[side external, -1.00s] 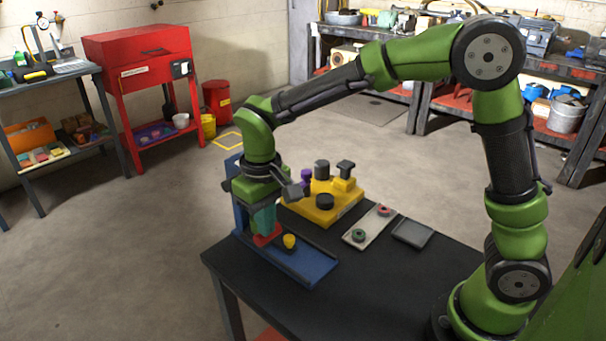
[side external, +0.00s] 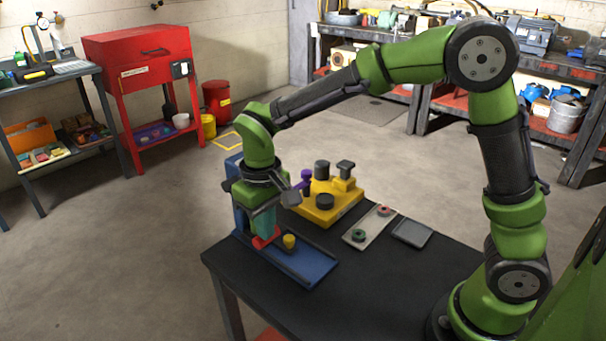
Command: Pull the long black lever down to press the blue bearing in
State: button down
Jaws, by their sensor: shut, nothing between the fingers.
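The blue press (side external: 308,268) stands at the left end of the black table, with its upright partly behind my arm. My gripper (side external: 264,238) points down in front of that upright, close above the press base. Its fingers look shut and empty. A red part shows at the fingertips; I cannot tell whether it belongs to the gripper or the press. A small yellow piece (side external: 289,241) stands on the press base just right of the fingers.
A yellow block (side external: 335,208) with black and purple parts stands behind the press. The table's front (side external: 330,305) is clear.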

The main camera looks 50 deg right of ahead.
jog(key=shift+f, duration=0.25)
notch_tip(320, 180, up, 17)
jog(key=shift+r, duration=0.2)
dwell(1.3)
jog(key=s+d+f+m+t+y, duration=0.1)
jog(key=s+d+f+m+t, duration=0.1)
jog(key=s+d, duration=0.3)
jog(key=s+d+f+m+t+y, duration=0.1)
jog(key=s+d+t, duration=0.4)
jog(key=s, duration=0.5)
notch_tip(320, 180, down, 3)
jog(key=shift+d+r+m, duration=0.15)
jog(key=shift+d+m, duration=0.25)
jog(key=shift+m, duration=0.1)
jog(key=shift+s, duration=0.1)
dwell(0.6)
